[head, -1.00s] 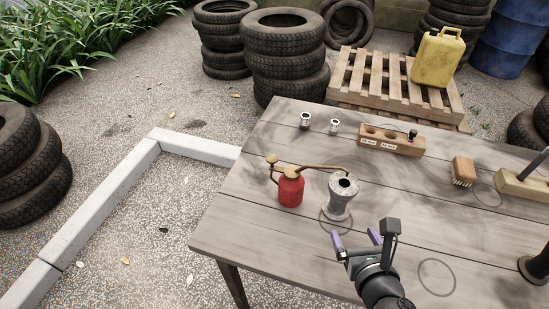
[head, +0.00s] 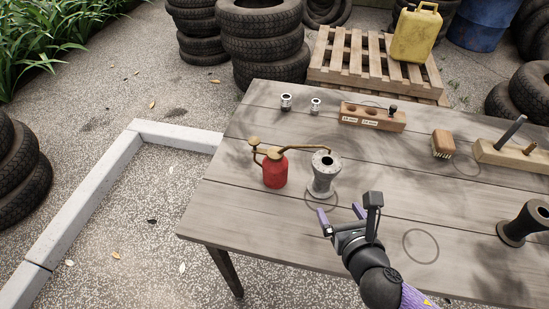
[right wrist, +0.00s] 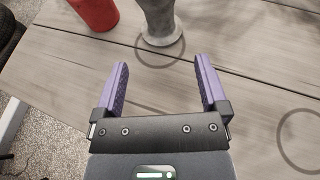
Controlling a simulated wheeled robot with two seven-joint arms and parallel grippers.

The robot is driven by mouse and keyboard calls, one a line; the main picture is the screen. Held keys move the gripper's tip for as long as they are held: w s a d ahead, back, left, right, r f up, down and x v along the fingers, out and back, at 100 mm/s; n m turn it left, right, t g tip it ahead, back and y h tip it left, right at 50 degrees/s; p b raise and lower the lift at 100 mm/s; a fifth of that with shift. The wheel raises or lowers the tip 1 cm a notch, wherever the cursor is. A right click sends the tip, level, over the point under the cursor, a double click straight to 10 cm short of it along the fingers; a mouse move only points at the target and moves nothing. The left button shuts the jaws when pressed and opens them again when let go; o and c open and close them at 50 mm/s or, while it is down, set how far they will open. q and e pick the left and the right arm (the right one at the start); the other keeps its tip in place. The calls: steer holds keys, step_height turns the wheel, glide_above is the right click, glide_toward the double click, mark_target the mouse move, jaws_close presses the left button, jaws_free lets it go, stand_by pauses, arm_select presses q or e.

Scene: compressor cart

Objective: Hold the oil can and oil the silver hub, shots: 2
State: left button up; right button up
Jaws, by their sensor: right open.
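The red oil can (head: 275,169) with a brass spout stands upright on the table; its spout reaches right, with the tip over or close to the top of the silver hub (head: 325,174). The hub stands upright to the can's right. The right wrist view shows the lower parts of the can (right wrist: 95,10) and the hub (right wrist: 160,20) beyond the fingers. My right gripper (head: 339,213) is open and empty, in front of the hub and apart from both; it also shows in the right wrist view (right wrist: 160,85). My left gripper is not in view.
Two small metal parts (head: 286,103) and a wooden block with holes (head: 372,117) stand at the back of the table (head: 290,240). A brush (head: 443,144), a wooden block with pegs (head: 510,157) and a dark hub (head: 524,223) are on the right. The front middle is mostly clear.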

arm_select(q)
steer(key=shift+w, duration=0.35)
